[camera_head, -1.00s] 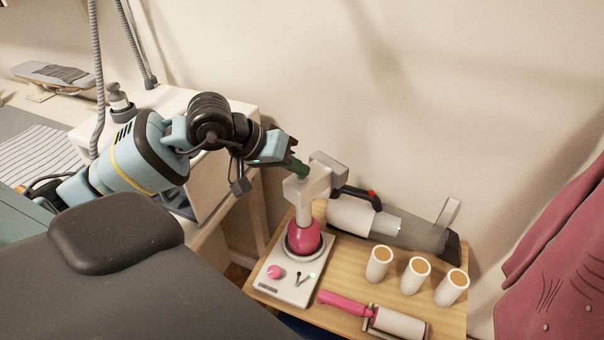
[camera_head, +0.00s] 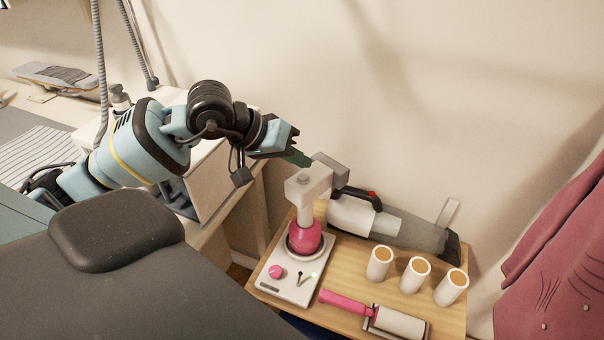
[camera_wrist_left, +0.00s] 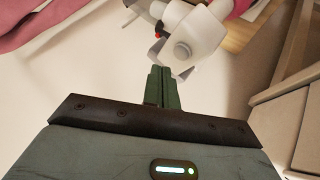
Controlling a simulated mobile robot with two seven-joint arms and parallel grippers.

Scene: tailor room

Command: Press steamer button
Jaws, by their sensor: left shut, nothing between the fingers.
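The steamer stands on the small wooden table: a flat white base (camera_head: 287,285), a pink globe (camera_head: 304,240) and a white upright head (camera_head: 308,190). A round greyish button (camera_head: 304,179) sits on top of the head; it also shows in the left wrist view (camera_wrist_left: 182,50). A round pink knob (camera_head: 275,271) and a small switch are on the base. My left gripper (camera_head: 303,160) is shut and empty, its green fingertips (camera_wrist_left: 162,75) just behind and above the button, apart from it in the wrist view. My right gripper is not in view.
A grey-and-white handheld vacuum (camera_head: 395,228) lies behind the steamer. Several white rolls (camera_head: 415,274) and a pink-handled lint roller (camera_head: 375,317) are on the table (camera_head: 345,268). A pink garment (camera_head: 560,255) hangs at right. The wall is close behind.

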